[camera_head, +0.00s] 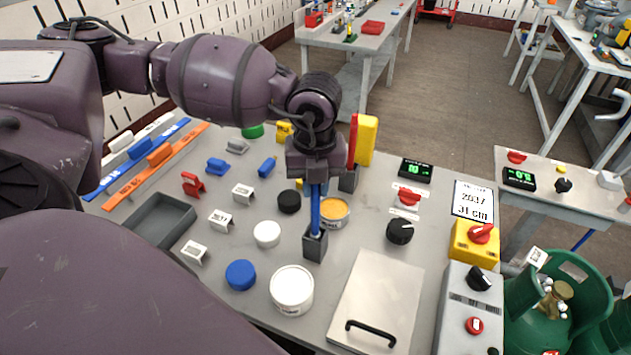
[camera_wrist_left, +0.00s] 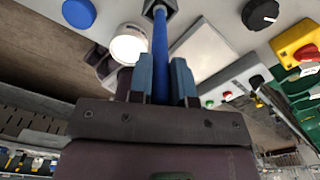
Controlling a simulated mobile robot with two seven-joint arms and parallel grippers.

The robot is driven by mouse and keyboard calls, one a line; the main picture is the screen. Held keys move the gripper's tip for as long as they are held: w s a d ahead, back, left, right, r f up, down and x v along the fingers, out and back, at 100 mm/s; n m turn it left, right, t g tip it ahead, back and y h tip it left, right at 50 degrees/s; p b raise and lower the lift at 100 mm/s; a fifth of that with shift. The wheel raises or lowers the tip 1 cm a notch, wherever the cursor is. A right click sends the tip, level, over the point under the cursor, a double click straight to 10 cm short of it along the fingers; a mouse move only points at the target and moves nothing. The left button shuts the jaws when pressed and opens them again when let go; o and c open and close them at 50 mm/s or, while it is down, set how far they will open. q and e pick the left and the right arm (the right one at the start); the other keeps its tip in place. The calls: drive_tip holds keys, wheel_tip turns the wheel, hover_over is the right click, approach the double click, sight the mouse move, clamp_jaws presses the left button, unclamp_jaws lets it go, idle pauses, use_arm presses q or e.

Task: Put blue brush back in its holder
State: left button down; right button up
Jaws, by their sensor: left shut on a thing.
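The blue brush (camera_head: 315,212) is upright, its handle between the fingers of my left gripper (camera_head: 316,182), which is shut on it. Its lower end meets the top of a small dark grey holder (camera_head: 315,246) on the table. It appears to be inside the opening, though how deep is hidden. In the left wrist view the blue handle (camera_wrist_left: 160,60) runs between the two fingers (camera_wrist_left: 161,82) to the dark holder (camera_wrist_left: 163,8). My right gripper is not in view.
A second grey holder (camera_head: 348,181) stands behind, with a red brush (camera_head: 352,142) in it beside a yellow block (camera_head: 366,140). An orange-filled pot (camera_head: 335,213) and a white pot (camera_head: 291,289) stand close to the first holder. A metal plate (camera_head: 375,300) lies front right.

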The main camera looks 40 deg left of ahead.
use_arm(q)
drive_tip(key=shift+f, duration=0.2)
drive_tip(key=shift+f+b, duration=0.3)
drive_tip(key=shift+f, duration=0.1)
idle(0.3)
drive_tip(key=c, duration=1)
unclamp_jaws()
